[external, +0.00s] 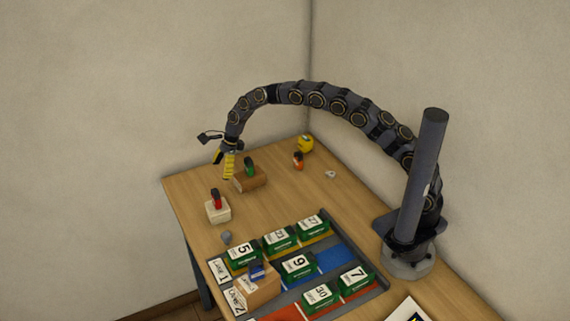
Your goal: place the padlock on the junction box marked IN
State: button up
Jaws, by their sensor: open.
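My gripper (223,165) has yellow fingers and is open. It hangs over the back left of the table, close to the left of a brown box (252,183) with a green padlock-like item (249,167) on top. Whether it touches the box cannot be told. A cream box (218,212) with a red padlock-like item (215,198) stands nearer the front left. A tan box (258,289) with a blue item (257,271) stands at the tray's left end. A small orange item (298,161) stands at the back. No IN marking is legible.
A grey tray (381,287) holds several green numbered blocks (298,267) over coloured strips. A yellow round object (305,143), a small white piece (330,174) and a grey piece (226,237) lie on the wooden table (275,215). The table's middle is clear; walls stand behind.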

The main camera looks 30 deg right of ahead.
jog(key=s+d+r+n+h, duration=0.1)
jog(key=s+d+r+n, duration=0.2)
jog(key=d, duration=0.5)
jog(key=s+d+r+n+h, duration=0.1)
jog(key=s+d+r+n, duration=0.1)
jog(key=d+r, duration=0.45)
jog(key=s+d+r+n+h, duration=0.1)
jog(key=s+d+r+n, duration=0.15)
jog(key=d, duration=0.65)
jog(key=s+d+n, duration=0.3)
jog(key=s+d, duration=0.2)
jog(key=s, duration=0.3)
jog(key=s+d+n+g+h, duration=0.1)
jog(key=s+d+n, duration=0.3)
jog(key=s+d, duration=0.2)
jog(key=s+d+r+n, duration=0.1)
jog(key=s+d+n, duration=0.2)
jog(key=s, duration=0.7)
jog(key=shift+s+d+g+h, duration=0.3)
jog(key=shift+s+d, duration=0.1)
jog(key=shift+d, duration=0.75)
